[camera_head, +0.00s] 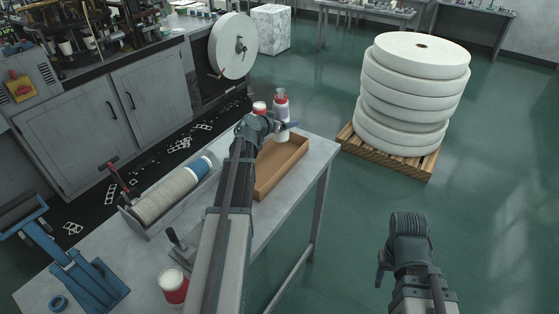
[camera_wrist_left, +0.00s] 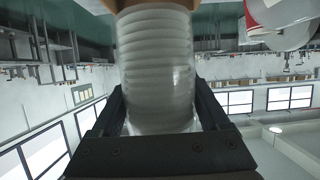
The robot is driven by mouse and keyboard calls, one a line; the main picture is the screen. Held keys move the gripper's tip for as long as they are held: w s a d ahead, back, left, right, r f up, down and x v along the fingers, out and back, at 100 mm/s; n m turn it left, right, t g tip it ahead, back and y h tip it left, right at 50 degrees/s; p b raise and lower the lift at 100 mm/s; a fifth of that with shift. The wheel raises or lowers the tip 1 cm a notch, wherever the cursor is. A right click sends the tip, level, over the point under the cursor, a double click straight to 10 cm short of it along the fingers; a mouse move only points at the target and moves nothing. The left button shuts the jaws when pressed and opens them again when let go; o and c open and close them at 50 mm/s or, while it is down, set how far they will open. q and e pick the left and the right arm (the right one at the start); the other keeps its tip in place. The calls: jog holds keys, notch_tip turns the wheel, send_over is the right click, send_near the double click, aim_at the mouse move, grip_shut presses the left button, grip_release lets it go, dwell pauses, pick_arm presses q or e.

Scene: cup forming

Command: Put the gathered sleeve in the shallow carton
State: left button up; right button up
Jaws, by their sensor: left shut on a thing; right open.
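My left gripper (camera_head: 266,126) is above the far end of the table and mostly hidden by its own wrist. In the left wrist view its two fingers (camera_wrist_left: 160,105) are shut on the gathered sleeve (camera_wrist_left: 155,65), a clear-wrapped stack of white cups between them. In the head view only a small pale bit of the sleeve (camera_head: 286,127) shows. The shallow carton (camera_head: 284,164) is an open brown tray on the table, just below and in front of the left gripper; its visible floor is bare. My right gripper (camera_head: 398,250) is open, out over the floor right of the table.
A trough of stacked cups (camera_head: 168,197) lies left of my arm. A red-and-white container (camera_head: 173,286) and a blue press (camera_head: 88,280) are nearer.

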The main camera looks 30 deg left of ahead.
pick_arm(q)
jog(key=b, duration=1)
send_over(285, 154)
notch_tip(285, 154, down, 10)
jog(key=shift+w+r, duration=0.1)
jog(key=o, duration=1.3)
jog(key=shift+c, duration=0.2)
